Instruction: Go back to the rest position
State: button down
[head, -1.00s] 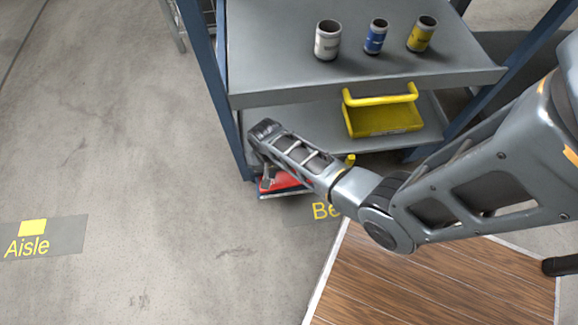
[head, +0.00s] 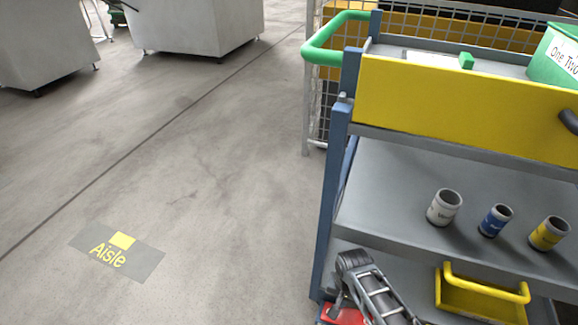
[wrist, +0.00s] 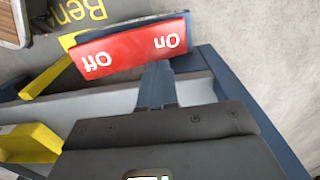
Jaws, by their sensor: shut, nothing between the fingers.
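My gripper (wrist: 157,85) is shut and empty in the wrist view. Its fingertips are close to the lower edge of a red panel (wrist: 130,50) marked "On" and "Off", which appears upside down. I cannot tell whether they touch it. A yellow lever (wrist: 47,79) sticks out beside the "Off" end. In the head view my arm enters at the bottom, by the front left corner of the blue-framed cart (head: 331,205). A piece of the red panel (head: 343,315) shows below it. The fingers are not clear there.
The cart's grey shelf (head: 385,190) carries a white can (head: 444,208), a blue can (head: 495,221) and a yellow can (head: 549,233). A yellow bin (head: 480,299) sits below. A green handle (head: 325,50) juts out at the top left. Open floor with an "Aisle" mark (head: 117,254) lies left.

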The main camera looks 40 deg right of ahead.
jog(key=s+d+r+n+t+h, duration=0.25)
jog(key=s+r+n+t, duration=0.35)
jog(key=s, duration=0.6)
jog(key=s+a+r+n+t, duration=0.25)
jog(key=s+a+r, duration=0.2)
jog(key=r, duration=0.55)
jog(key=s+a+r+n+t+y, duration=0.15)
jog(key=a+r, duration=0.25)
jog(key=r, duration=0.5)
jog(key=s+a+r+t, duration=0.3)
jog(key=r, duration=0.5)
jog(key=s+a+r+n+t+y, duration=0.15)
jog(key=a+r, duration=0.25)
jog(key=r, duration=0.5)
notch_tip(320, 180, up, 17)
jog(key=p, duration=1.7)
jog(key=shift+r, duration=0.15)
jog(key=shift+h, duration=0.25)
